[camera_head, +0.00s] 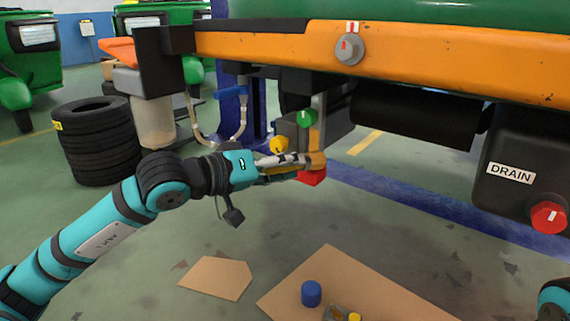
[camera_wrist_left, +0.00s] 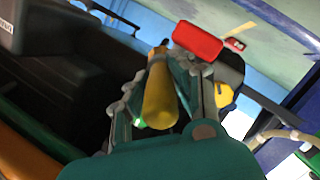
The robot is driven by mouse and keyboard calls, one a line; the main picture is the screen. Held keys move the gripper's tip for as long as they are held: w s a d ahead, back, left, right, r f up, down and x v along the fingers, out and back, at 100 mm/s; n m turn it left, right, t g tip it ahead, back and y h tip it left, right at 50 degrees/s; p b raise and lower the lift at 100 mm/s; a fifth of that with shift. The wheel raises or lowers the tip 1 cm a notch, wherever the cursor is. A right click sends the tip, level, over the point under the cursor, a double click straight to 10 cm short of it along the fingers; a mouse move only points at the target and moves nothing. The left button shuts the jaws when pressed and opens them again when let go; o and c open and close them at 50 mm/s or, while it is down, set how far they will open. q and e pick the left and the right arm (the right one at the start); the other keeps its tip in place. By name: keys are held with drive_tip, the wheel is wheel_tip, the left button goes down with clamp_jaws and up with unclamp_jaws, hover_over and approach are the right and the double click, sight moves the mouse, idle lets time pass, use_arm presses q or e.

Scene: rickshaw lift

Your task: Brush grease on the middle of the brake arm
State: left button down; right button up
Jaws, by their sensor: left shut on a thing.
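My left gripper (camera_head: 290,163) is shut on a yellow-handled tool, which looks like the brush (camera_wrist_left: 158,95). In the left wrist view the yellow handle lies between the fingers. Its bristle end is not clear in either view. A grey upright bar, probably the brake arm (camera_head: 319,110), hangs under the orange frame. A tan part shows low on it, and a red block (camera_head: 312,178) sits at its lower end. The red block also shows in the left wrist view (camera_wrist_left: 198,40). The gripper is close beside the bar's lower part; contact cannot be told.
A green knob (camera_head: 307,117) and a yellow knob (camera_head: 278,144) are near the bar. The orange frame (camera_head: 450,60) runs overhead. A DRAIN box (camera_head: 520,200) is at right. A cardboard sheet (camera_head: 355,285) with a blue cylinder (camera_head: 311,293) lies below. Tyres (camera_head: 95,140) stand at left.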

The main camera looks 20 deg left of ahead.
use_arm(q)
drive_tip(key=shift+s+a+f+b, duration=0.1)
drive_tip(key=shift+s+a+b, duration=0.15)
drive_tip(key=shift+s+b, duration=0.2)
drive_tip(key=s+b, duration=0.1)
drive_tip(key=s+a, duration=0.1)
drive_tip(key=s, duration=0.1)
drive_tip(key=s+b, duration=0.1)
drive_tip(key=shift+s+a+b, duration=0.3)
drive_tip(key=shift+s, duration=0.05)
drive_tip(key=s+b, duration=0.1)
drive_tip(key=s+a+b, duration=0.1)
drive_tip(key=s, duration=0.1)
drive_tip(key=shift+w, duration=0.15)
idle(0.6)
